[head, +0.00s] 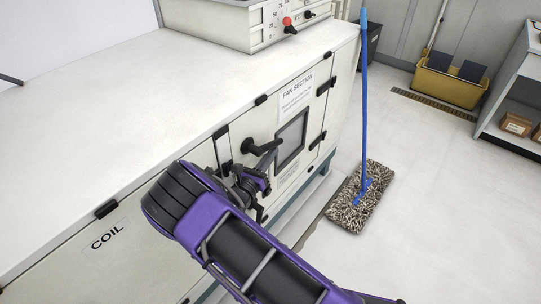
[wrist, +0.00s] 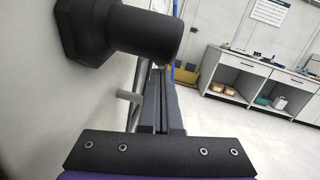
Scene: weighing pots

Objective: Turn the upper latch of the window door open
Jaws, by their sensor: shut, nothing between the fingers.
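The window door (head: 322,112), marked FAN SECTION, is a pale panel with a dark-framed window (head: 291,139); it looks closed. The upper latch (head: 262,147) is a black handle on a round hub at the door's left side, its grip sticking out to the right. In the wrist view the black latch (wrist: 115,35) looms large at top left. My gripper (head: 260,183) is just below the latch, near the door face. Its fingers (wrist: 160,95) are shut and empty, apart from the latch in the picture. My gripper hides part of the door's lower left; a black piece shows below it.
The door is in a long white cabinet (head: 85,95) with a COIL panel at left. A control box (head: 235,22) stands on top. A blue-handled mop (head: 362,195) stands right of the door. A yellow bucket (head: 449,82) and shelves (head: 520,100) are farther right; open floor lies between.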

